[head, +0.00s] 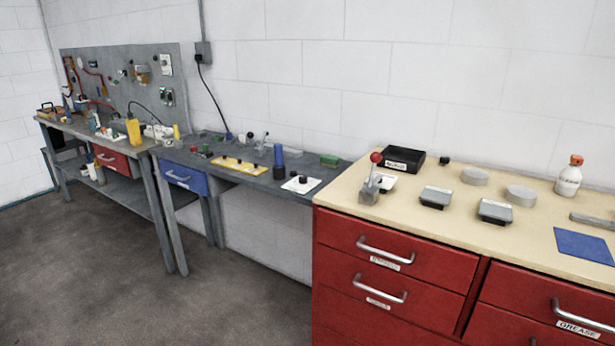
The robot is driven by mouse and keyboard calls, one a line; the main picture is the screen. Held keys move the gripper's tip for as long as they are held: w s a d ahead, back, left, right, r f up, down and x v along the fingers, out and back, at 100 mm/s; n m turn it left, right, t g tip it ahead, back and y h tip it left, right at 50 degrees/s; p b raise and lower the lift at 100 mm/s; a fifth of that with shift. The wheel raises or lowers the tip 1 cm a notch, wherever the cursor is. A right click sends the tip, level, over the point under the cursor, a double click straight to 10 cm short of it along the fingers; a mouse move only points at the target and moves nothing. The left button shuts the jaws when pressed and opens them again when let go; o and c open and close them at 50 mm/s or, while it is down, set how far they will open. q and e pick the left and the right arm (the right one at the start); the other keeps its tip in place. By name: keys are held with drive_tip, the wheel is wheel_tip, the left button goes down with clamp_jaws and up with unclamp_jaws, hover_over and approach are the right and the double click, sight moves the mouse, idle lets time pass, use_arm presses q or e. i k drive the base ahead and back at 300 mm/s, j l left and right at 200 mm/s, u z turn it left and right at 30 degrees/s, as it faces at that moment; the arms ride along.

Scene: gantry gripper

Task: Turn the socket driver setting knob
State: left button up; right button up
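A black knob (303,179) sits on a white plate (313,187) near the front right of the grey middle bench. It may be the setting knob, but its markings are too small to read. A yellow panel (226,163) with several small dark knobs lies to its left on the same bench. I cannot tell for certain which knob belongs to the socket driver. Neither of my grippers is in view.
The floor (130,290) in front is clear.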

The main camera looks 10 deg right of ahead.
sight(302, 179)
drive_tip(key=i+j+z, duration=0.1)
drive_tip(key=z, duration=0.3)
drive_tip(key=j+z, duration=0.1)
drive_tip(key=z, duration=0.25)
drive_tip(key=i+j+z, duration=0.1)
drive_tip(key=z, duration=0.3)
drive_tip(key=j+z, duration=0.3)
drive_tip(key=j, duration=0.2)
drive_tip(key=j+z, duration=0.35)
drive_tip(key=j, duration=0.2)
drive_tip(key=j+z, duration=0.2)
drive_tip(key=j, duration=0.9)
